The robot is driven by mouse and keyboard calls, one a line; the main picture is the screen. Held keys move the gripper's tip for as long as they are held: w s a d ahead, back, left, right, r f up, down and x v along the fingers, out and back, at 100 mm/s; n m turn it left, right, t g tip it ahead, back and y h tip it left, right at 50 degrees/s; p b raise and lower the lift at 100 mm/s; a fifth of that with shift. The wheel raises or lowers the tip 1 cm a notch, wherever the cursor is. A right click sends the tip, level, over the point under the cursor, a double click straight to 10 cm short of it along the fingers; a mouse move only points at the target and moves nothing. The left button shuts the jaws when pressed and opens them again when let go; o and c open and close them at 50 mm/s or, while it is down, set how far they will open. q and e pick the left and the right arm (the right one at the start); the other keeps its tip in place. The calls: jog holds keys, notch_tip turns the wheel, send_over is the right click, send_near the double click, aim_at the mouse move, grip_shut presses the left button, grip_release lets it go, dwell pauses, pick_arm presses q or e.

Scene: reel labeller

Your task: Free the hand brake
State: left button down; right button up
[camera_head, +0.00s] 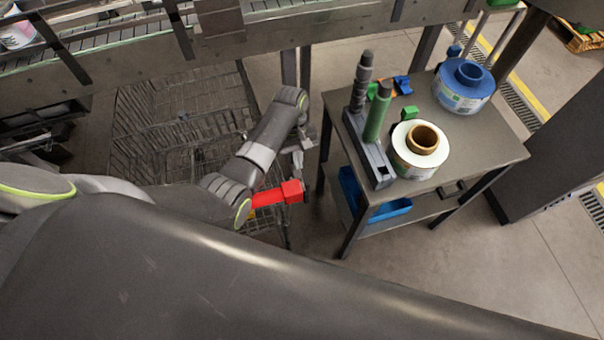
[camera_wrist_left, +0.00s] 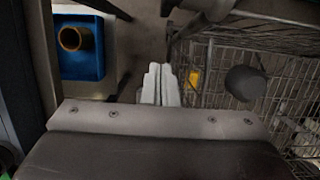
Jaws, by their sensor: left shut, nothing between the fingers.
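The wire cart (camera_head: 140,125) stands left of the gripper and fills the right side of the left wrist view (camera_wrist_left: 288,80). The red part is not visible in the left wrist view. My right gripper is not in view.
A grey bench (camera_head: 465,150) stands to the right with a white label reel (camera_head: 402,160), a blue reel (camera_head: 463,95) and a green cylinder (camera_head: 378,112). A blue bin (camera_head: 390,210) sits on its lower shelf. A conveyor frame (camera_head: 280,25) crosses behind. Floor shows between cart and bench.

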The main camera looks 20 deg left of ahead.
aim_at(302, 177)
pick_arm(q)
jog(key=s+p, duration=0.1)
jog(key=s+d+f, duration=0.1)
jog(key=s+d+f+p, duration=0.1)
jog(key=shift+s+d+p, duration=0.25)
jog(key=shift+s+p, duration=0.1)
jog(key=shift+s, duration=0.05)
